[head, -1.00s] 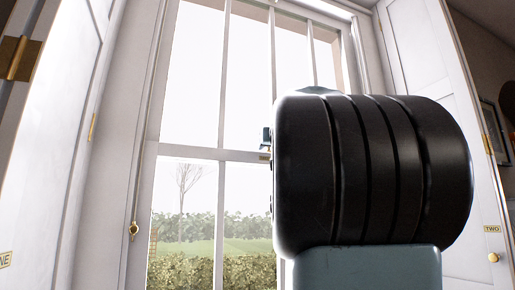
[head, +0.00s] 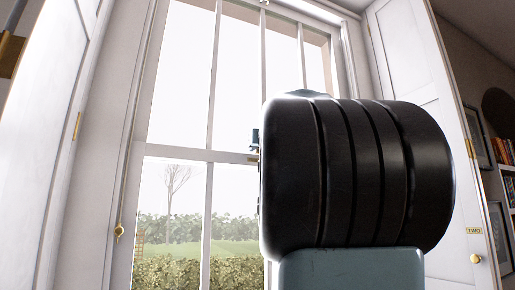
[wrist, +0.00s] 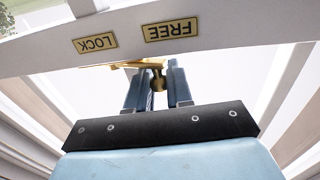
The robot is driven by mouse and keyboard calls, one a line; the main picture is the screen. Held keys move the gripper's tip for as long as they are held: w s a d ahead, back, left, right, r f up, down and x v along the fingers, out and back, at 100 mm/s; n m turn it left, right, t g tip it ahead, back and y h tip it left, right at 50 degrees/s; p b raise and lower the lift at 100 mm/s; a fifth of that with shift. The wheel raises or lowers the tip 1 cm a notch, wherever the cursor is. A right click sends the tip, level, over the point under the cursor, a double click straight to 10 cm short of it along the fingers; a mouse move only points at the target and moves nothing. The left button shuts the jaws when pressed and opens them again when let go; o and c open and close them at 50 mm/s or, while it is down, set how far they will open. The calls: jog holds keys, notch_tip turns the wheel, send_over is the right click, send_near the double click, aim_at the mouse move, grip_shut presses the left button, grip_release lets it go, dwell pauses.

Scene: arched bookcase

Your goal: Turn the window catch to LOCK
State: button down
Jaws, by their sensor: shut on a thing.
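The brass window catch (wrist: 158,82) shows in the wrist view, with its rounded knob between my gripper's two blue fingers. A flat brass piece (wrist: 108,65) reaches left from it, below the LOCK label (wrist: 96,43). The FREE label (wrist: 172,31) is to the right, and both labels appear upside down on the white window rail. The knob is nearer FREE across the picture. My gripper (wrist: 157,84) is shut on the catch. In the head view a small dark part of my gripper (head: 255,139) shows at the meeting rail; my black arm link hides the rest and the catch.
The tall white sash window (head: 180,80) fills the middle of the head view. White shutters stand at both sides; the right one (head: 425,90) has a TWO label and brass knob. Bookshelves (head: 503,165) stand at the far right. A brass fitting (head: 119,231) is on the left frame.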

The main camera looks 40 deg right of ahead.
jog(key=shift+s+n+y, duration=0.15)
jog(key=shift+n+y, duration=0.25)
jog(key=shift+y, duration=0.2)
jog(key=s+d+n+g+y, duration=0.1)
jog(key=n+y, duration=0.3)
jog(key=y, duration=0.2)
jog(key=s+d+n+g+y, duration=0.1)
jog(key=n+g+y, duration=0.1)
jog(key=n+y, duration=0.2)
jog(key=s+d+n+g+y, duration=0.1)
jog(key=s+n+g+y, duration=0.1)
jog(key=n+y, duration=0.3)
jog(key=shift+d+y, duration=0.15)
jog(key=shift+y, duration=1.75)
jog(key=shift+s+d+n+g+y, duration=0.1)
jog(key=shift+n+g+y, duration=0.4)
jog(key=shift+n+g, duration=0.1)
jog(key=c, duration=1.1)
grip_release()
